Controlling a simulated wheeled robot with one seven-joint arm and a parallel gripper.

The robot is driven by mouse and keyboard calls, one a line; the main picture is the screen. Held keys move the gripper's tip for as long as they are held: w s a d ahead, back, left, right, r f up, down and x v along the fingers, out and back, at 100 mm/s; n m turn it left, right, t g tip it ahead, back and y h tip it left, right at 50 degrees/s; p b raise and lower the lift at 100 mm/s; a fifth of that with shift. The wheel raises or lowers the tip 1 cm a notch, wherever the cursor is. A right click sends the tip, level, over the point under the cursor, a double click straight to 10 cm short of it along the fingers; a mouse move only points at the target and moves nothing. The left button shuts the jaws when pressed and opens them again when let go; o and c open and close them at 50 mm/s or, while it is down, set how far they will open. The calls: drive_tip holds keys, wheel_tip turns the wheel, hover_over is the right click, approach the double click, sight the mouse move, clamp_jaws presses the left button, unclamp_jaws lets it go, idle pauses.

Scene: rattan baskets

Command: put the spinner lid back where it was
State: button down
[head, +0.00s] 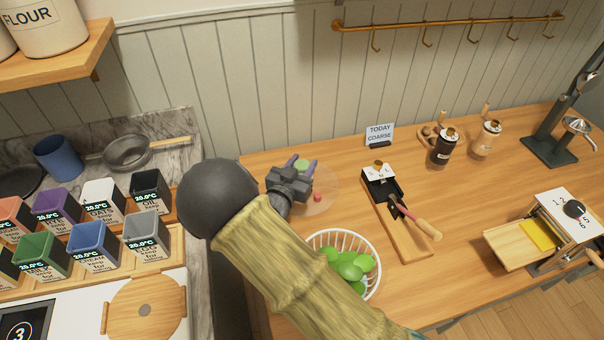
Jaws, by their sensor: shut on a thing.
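The spinner lid (328,188) is a clear, faintly tinted disc with a small red dot, partly hidden by my gripper. My gripper (302,164) has purple fingers and is shut on the lid, at what looks like a green knob between the fingertips. I cannot tell whether the lid touches the table or hangs just above it. A white slatted spinner basket (376,272) with several green pieces in it stands open nearer to me. My arm covers its lower left edge.
To the right lie a black-and-wood slicer board (409,238), a "TODAY COARSE" card (380,134) and two grinders (442,150). Labelled bins (95,243) fill the left counter. Bare wooden table (460,200) lies right of the slicer.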

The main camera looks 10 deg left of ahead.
drive_tip(key=shift+f, duration=1.75)
drive_tip(key=shift+f, duration=0.1)
drive_tip(key=c, duration=0.8)
unclamp_jaws()
drive_tip(key=shift+c, duration=0.2)
drive_tip(key=b+v, duration=0.1)
drive_tip(key=v, duration=1.1)
wheel_tip(320, 180, up, 10)
drive_tip(key=p, duration=0.9)
drive_tip(key=shift+p, duration=0.4)
